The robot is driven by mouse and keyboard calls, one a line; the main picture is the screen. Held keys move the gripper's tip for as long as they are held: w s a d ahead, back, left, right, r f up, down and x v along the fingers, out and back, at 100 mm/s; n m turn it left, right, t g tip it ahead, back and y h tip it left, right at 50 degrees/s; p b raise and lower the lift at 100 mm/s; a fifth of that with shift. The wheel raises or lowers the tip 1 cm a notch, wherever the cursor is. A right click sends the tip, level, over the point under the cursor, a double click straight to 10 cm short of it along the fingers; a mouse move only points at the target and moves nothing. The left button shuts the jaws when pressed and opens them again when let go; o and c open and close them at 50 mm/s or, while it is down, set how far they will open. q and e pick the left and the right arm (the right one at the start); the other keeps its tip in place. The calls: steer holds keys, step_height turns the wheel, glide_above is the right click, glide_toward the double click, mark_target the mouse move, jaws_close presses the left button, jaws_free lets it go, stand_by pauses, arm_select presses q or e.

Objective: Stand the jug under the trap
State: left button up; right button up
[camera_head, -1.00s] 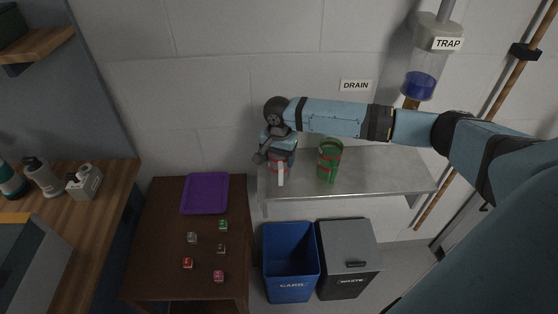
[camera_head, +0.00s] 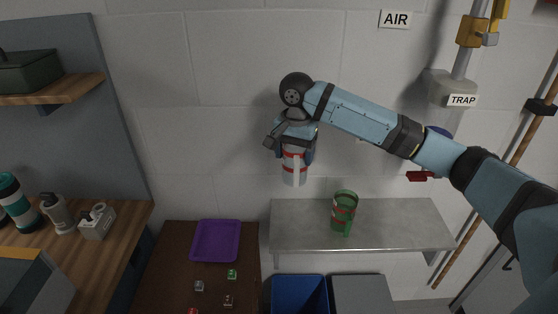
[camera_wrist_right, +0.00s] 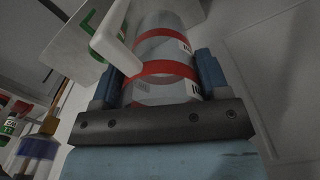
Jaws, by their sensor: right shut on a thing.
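My right gripper (camera_head: 295,153) is shut on a clear jug (camera_head: 294,168) with red bands and a pale handle. It holds the jug upright in the air, above and left of the green jug. In the right wrist view, the blue fingers (camera_wrist_right: 155,85) grip both sides of the jug (camera_wrist_right: 160,69). The trap (camera_head: 450,88), a grey housing on a pipe, is on the wall at the right. Its blue-filled bowl (camera_head: 437,131) is mostly hidden behind my right arm. The bowl also shows in the right wrist view (camera_wrist_right: 37,148). My left gripper is not in view.
A green jug (camera_head: 343,212) with red bands stands on the grey shelf (camera_head: 400,224); the shelf's right part is bare. A red lever (camera_head: 420,176) shows below the trap. Bins (camera_head: 300,292) stand under the shelf. A pole (camera_head: 500,185) leans at the right.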

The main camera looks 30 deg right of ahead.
steer(key=shift+r, duration=0.4)
steer(key=shift+s+a+f, duration=0.1)
steer(key=shift+s+a, duration=0.05)
steer(key=shift+a, duration=0.05)
steer(key=s+a+f+n+p, duration=0.4)
steer(key=s+a+f+n, duration=0.2)
steer(key=s+a+n, duration=0.4)
steer(key=shift+s+a+f+n+p, duration=0.2)
steer(key=shift+s+a+n+p, duration=0.15)
steer(key=shift+a, duration=0.6)
